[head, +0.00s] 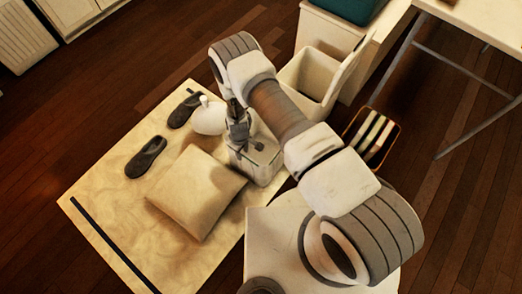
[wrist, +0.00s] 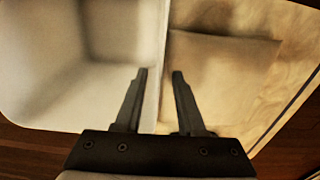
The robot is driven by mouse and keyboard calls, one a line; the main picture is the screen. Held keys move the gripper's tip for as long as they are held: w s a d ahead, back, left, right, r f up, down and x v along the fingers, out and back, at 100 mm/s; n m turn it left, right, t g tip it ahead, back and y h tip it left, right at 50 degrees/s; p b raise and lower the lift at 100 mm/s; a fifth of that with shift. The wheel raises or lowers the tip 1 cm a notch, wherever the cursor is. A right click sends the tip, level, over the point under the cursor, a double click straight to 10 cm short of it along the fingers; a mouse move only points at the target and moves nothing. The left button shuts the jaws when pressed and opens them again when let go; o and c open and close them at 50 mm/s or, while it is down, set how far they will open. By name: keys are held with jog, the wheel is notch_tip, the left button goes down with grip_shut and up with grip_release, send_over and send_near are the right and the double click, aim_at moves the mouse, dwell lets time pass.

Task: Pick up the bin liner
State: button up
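A pale, open-topped box-shaped container (head: 262,165), which looks like the bin liner, stands upright on the mat below my gripper. The wrist view shows its white inside (wrist: 60,70) at the left. My gripper (head: 238,140) points down at its upper left edge. In the wrist view my gripper (wrist: 160,74) is open, with one fingertip on each side of the container's wall (wrist: 160,50). Gaps show between the fingers and the wall. My arm hides part of the container in the head view.
A cushion (head: 197,192), two dark slippers (head: 146,157) and a white rounded vessel (head: 209,118) lie on the cream mat (head: 110,205). A white bin with a raised lid (head: 305,78) stands behind my arm. A striped-content basket (head: 372,137) and a table leg (head: 480,130) are at right.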

notch_tip(320, 180, down, 3)
jog(key=shift+r, duration=0.15)
grip_shut()
dwell(1.3)
